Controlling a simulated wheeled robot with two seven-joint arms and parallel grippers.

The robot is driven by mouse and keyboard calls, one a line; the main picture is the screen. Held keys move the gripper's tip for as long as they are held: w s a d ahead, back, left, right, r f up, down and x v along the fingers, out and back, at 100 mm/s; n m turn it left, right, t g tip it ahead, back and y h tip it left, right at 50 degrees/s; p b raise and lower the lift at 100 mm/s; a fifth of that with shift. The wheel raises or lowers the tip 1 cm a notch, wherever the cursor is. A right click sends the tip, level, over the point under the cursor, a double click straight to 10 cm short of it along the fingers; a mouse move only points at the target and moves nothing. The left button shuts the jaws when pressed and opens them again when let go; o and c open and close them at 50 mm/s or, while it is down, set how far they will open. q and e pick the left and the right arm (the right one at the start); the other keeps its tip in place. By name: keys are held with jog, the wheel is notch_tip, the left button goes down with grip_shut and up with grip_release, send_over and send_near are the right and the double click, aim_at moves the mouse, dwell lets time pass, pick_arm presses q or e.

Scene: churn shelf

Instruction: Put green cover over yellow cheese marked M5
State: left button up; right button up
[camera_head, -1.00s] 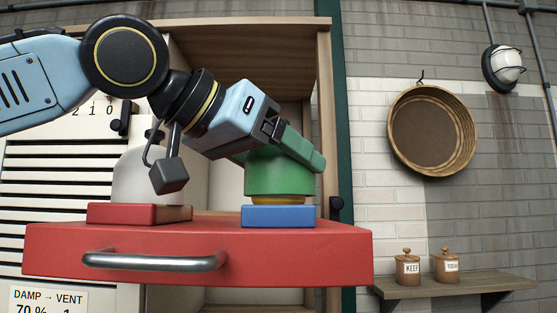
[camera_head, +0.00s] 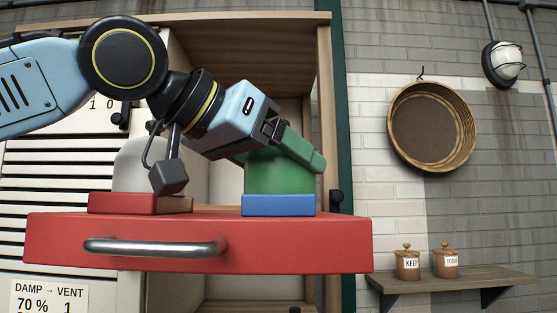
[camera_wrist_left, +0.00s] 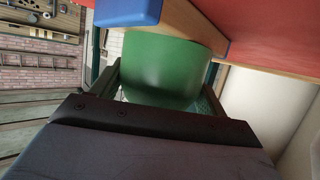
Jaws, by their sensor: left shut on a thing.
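The green cover (camera_head: 280,175) stands upright on the blue block (camera_head: 279,205), its lower rim down at the block's top. It also shows in the left wrist view (camera_wrist_left: 165,70), between the fingers. The yellow cheese is hidden now, and no M5 mark can be read. My left gripper (camera_head: 292,146) is shut on the green cover from above and the left. A whitish domed cover (camera_head: 133,165) stands on a red block (camera_head: 122,203) to the left, partly behind my arm. My right gripper is not in view.
The blocks rest on a red drawer or shelf front (camera_head: 200,240) with a metal handle (camera_head: 155,247). A wooden cabinet frame (camera_head: 325,120) rises behind. At right, a wall shelf (camera_head: 455,280) holds two small jars, below a hanging round sieve (camera_head: 432,127).

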pick_arm(q)
jog(key=o, duration=1.1)
jog(key=shift+o, duration=0.2)
jog(key=b+v, duration=0.2)
jog(key=v, duration=1.1)
